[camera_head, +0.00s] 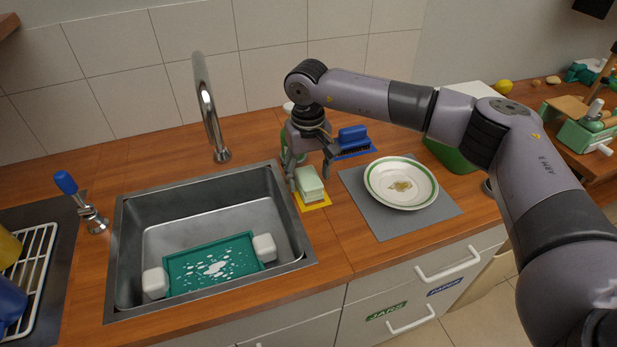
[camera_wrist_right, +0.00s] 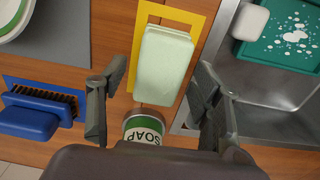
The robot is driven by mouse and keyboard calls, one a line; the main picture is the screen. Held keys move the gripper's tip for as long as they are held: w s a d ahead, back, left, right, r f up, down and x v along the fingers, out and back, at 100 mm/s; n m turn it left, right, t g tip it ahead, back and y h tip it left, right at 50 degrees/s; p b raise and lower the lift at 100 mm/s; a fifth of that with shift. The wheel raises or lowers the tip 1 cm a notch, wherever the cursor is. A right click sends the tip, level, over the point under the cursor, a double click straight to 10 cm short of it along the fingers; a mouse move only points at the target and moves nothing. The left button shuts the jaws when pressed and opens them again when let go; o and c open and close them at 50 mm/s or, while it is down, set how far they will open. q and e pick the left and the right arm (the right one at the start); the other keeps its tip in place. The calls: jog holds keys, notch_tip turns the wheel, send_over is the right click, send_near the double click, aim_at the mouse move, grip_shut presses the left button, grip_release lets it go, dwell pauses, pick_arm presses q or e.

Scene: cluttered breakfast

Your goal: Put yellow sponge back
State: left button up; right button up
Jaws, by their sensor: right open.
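A pale green sponge-like block (camera_head: 311,182) with a lighter lower layer lies on a yellow mat (camera_head: 320,205), right of the sink. In the right wrist view the block (camera_wrist_right: 163,65) covers much of the yellow mat (camera_wrist_right: 145,14). I see no plainly yellow sponge; this block may be the one named. My right gripper (camera_head: 309,178) is open over the block. In the right wrist view its fingers (camera_wrist_right: 160,78) stand apart on either side of the block's near end; I cannot tell whether they touch it. My left gripper is not in view.
The metal sink (camera_head: 200,206) holds a teal tray (camera_head: 190,270) and two white blocks. A blue brush (camera_head: 352,135) sits right of the gripper. A plate (camera_head: 400,170) rests on a grey mat (camera_head: 390,229). A soap container (camera_wrist_right: 143,130) stands close by. The faucet (camera_head: 209,110) rises behind the sink.

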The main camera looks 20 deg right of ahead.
aim_at(308, 180)
notch_tip(308, 180, up, 11)
jog(key=b, duration=0.1)
jog(key=shift+f, duration=0.15)
jog(key=shift+s+a, duration=0.1)
jog(key=s+a+b, duration=0.3)
jog(key=s, duration=0.6)
jog(key=shift+s, duration=0.25)
dwell(0.4)
